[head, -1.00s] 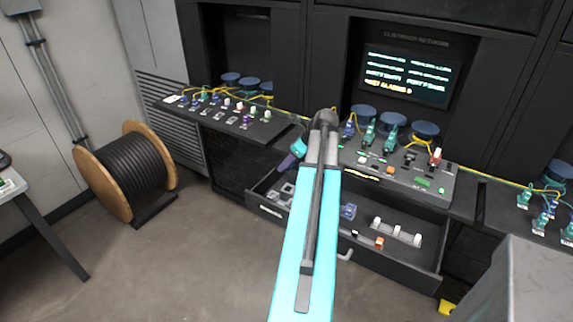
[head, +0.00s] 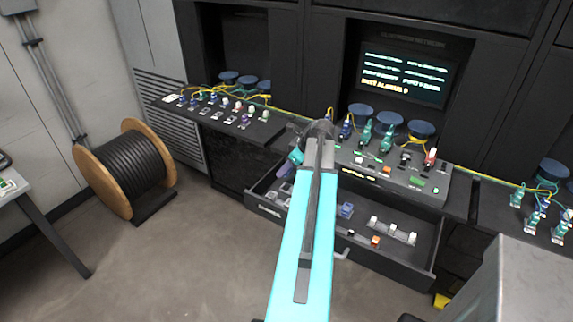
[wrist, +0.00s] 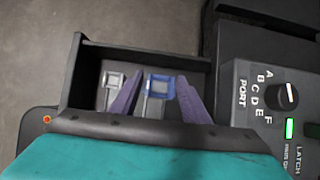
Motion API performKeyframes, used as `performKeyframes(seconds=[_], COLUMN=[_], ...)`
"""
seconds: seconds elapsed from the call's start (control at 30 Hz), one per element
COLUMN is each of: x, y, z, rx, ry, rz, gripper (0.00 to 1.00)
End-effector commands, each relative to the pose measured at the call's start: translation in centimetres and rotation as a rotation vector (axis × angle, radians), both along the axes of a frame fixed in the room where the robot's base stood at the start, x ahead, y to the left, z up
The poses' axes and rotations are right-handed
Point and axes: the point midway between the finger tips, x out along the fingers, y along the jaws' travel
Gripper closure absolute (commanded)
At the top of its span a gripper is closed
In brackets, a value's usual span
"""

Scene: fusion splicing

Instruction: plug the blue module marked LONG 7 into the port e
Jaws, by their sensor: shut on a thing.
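A blue module (wrist: 158,87) with a pale window sits between the two purple fingers of my gripper (wrist: 158,98) in the wrist view. My gripper is shut on it, over the left part of the open drawer. In the head view my gripper (head: 288,166) shows at the drawer's left end, partly hidden by my arm, and the held module cannot be made out. Its marking is unreadable. Port e cannot be picked out; the console (wrist: 240,85) carries a PORT dial (wrist: 287,96) lettered A to F.
The open drawer (head: 395,270) holds another blue module (head: 345,210), a white-and-grey part (wrist: 113,80) and small orange and white pieces. Above it, the console (head: 440,190) bears plugs and cables. A grey metal box (head: 530,280) stands at front right, a cable reel (head: 125,170) at left.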

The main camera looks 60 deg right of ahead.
Motion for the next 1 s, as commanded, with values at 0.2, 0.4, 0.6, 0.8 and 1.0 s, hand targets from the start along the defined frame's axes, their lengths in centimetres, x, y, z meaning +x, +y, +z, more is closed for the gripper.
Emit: performKeyframes(seconds=[0.2, 0.4, 0.6, 0.8, 1.0], x=[0.0, 0.0, 0.0, 0.0, 0.0], y=[0.0, 0.0, 0.0, 0.0, 0.0], z=[0.0, -0.4, -1.4, -2.8, -4.1], rx=[0.000, 0.000, 0.000, 0.000, 0.000], ry=[0.000, 0.000, 0.000, 0.000, 0.000], rz=[0.000, 0.000, 0.000, 0.000, 0.000], gripper=[0.74, 0.74, 0.74, 0.74, 0.74])
